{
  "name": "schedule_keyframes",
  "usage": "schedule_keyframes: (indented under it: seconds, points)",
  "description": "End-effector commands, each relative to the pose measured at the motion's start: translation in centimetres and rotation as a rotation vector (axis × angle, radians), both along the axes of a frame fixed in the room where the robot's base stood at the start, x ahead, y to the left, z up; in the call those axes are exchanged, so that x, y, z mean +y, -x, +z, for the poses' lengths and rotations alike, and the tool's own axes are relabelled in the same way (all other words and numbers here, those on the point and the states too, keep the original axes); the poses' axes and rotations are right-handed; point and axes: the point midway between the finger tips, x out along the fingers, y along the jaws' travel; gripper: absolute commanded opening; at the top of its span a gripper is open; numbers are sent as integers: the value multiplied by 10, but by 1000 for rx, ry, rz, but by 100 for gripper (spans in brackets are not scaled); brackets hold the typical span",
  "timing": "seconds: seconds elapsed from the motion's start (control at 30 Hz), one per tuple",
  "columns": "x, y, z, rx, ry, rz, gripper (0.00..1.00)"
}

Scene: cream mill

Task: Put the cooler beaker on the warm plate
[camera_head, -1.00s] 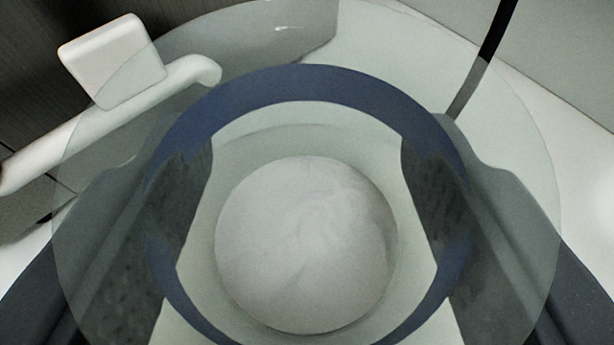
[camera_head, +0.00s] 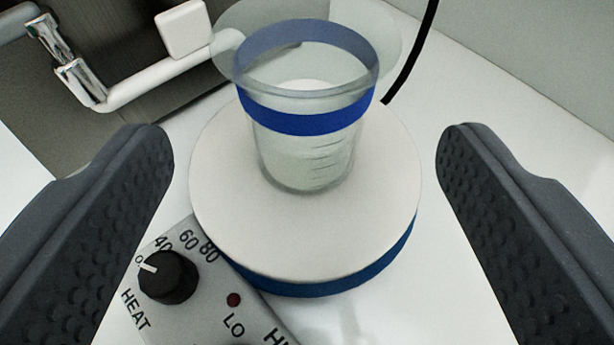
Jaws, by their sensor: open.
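A clear glass beaker (camera_head: 310,162) with a blue band and a wide flared rim stands upright on a round white plate (camera_head: 235,215) with a blue base. It stands toward the plate's back, and pale contents show inside it. The plate has a grey control panel with a HEAT knob (camera_head: 168,277). My gripper (camera_head: 305,150) is open and empty. Its two dark fingers are apart, left and right of the plate, and do not touch the beaker.
A white bent pipe or handle (camera_head: 140,85) with metal fittings and a white block (camera_head: 184,29) lie at the upper left, against a dark panel. A black cable (camera_head: 412,55) runs behind the plate. White surface lies clear to the right.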

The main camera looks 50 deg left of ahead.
Motion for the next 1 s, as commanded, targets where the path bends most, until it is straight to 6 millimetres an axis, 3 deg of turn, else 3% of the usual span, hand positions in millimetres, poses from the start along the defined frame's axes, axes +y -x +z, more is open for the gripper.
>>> schedule_keyframes:
  seconds: [0.33, 0.63, 0.73, 0.87, 1.0]
  points:
    - [-25, 23, 13, 1, 0, -1, 73]
    - [-26, 24, 14, -1, 2, -2, 73]
    - [-31, 14, 27, -36, 28, -31, 73]
    - [-52, -18, 87, -163, 109, -148, 73]
    - [-90, -45, 189, -313, 198, -367, 73]
